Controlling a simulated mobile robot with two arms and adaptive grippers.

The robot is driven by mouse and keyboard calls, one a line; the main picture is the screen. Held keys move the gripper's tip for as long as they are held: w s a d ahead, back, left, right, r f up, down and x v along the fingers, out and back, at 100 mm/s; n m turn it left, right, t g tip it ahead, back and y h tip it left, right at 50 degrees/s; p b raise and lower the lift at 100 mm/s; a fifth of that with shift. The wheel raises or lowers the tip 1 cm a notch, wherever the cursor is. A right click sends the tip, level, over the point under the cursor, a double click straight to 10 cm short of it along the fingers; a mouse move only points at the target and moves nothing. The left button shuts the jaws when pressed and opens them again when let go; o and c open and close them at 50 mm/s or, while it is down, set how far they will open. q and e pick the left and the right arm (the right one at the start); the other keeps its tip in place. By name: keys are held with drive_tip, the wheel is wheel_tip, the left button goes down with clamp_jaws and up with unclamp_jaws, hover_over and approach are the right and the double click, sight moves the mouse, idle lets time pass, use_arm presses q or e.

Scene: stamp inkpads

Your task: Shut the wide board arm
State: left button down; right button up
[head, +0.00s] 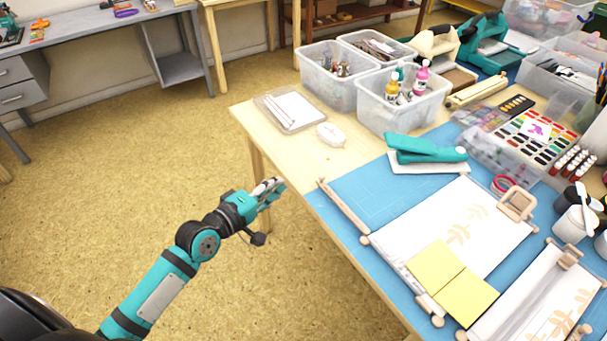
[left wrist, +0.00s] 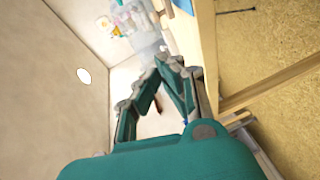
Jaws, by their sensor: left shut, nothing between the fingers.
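The wide board (head: 455,225) is a white sheet with a faint leaf print, lying on the blue mat on the table. A thin wooden arm (head: 343,208) sticks out from its left corner toward the back, along the mat's left edge. I cannot tell for certain how it is hinged. My left gripper (head: 275,187) is beside the table's left edge, left of the arm and apart from it. Its fingers are shut and empty; they also show in the left wrist view (left wrist: 165,65). My right gripper is not in view.
The blue mat (head: 364,186) covers the table's front part. A teal stapler-like tool (head: 425,150), a white oval thing (head: 331,134) and a clear tray (head: 290,108) stand behind the arm. Yellow sheets (head: 452,283) lie over the board's front. Open floor (head: 150,160) lies left of the table.

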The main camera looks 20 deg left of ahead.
use_arm(q)
drive_tip(key=w+d, duration=0.1)
drive_tip(key=w, duration=0.1)
drive_tip(key=w+d+f, duration=0.1)
drive_tip(key=w+d, duration=0.2)
drive_tip(key=w, duration=0.1)
drive_tip(key=shift+w+d+f, duration=0.35)
drive_tip(key=shift+w, duration=0.05)
drive_tip(key=shift+w+d+f, duration=0.15)
drive_tip(key=shift+d, duration=0.1)
